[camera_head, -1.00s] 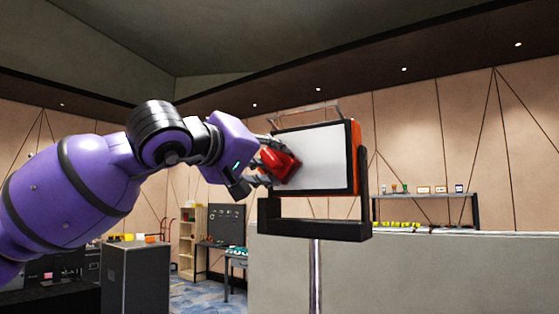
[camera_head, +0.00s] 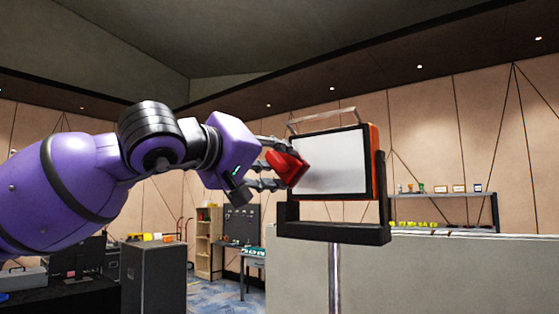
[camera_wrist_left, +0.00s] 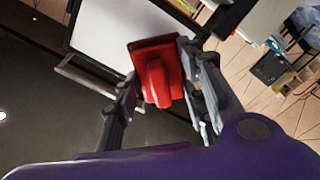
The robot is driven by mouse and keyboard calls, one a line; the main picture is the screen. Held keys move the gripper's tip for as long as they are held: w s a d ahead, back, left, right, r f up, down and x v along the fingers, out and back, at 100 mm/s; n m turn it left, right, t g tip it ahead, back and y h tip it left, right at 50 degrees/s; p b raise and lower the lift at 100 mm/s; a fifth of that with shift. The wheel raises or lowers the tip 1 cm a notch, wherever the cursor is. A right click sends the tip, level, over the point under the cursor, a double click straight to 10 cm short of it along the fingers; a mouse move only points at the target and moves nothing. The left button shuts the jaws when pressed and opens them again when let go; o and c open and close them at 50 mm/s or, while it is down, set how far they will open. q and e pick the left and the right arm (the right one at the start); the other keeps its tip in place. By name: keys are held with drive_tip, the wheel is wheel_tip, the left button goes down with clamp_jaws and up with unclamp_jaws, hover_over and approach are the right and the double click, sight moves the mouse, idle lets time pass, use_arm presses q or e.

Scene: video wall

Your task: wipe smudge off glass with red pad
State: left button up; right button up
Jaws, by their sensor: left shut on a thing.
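The red pad (camera_head: 284,166) is held in my left gripper (camera_head: 277,168), whose fingers are shut on its grip. The glass (camera_head: 338,158) is the pale front panel of an orange and black floodlight-like frame on a stand. In the head view the pad overlaps the left edge of the glass; I cannot tell if it touches. In the left wrist view the pad (camera_wrist_left: 157,72) lies between the fingers (camera_wrist_left: 160,85), over the edge of the glass (camera_wrist_left: 120,32). A faint grey shade shows near the pad, but I cannot make out a clear smudge. My right gripper is out of view.
A black bracket (camera_head: 335,233) on a metal pole (camera_head: 334,280) carries the panel. A low grey wall (camera_head: 440,275) stands behind it, with a shelf (camera_head: 445,196) beyond. A dark cabinet (camera_head: 153,280) stands at the lower left.

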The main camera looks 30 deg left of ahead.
use_arm(q)
drive_tip(key=shift+s+a+r, duration=0.15)
drive_tip(key=shift+s+a, duration=0.05)
drive_tip(key=shift+s, duration=0.5)
drive_tip(key=shift+s+a, duration=0.15)
drive_tip(key=shift+s, duration=1.3)
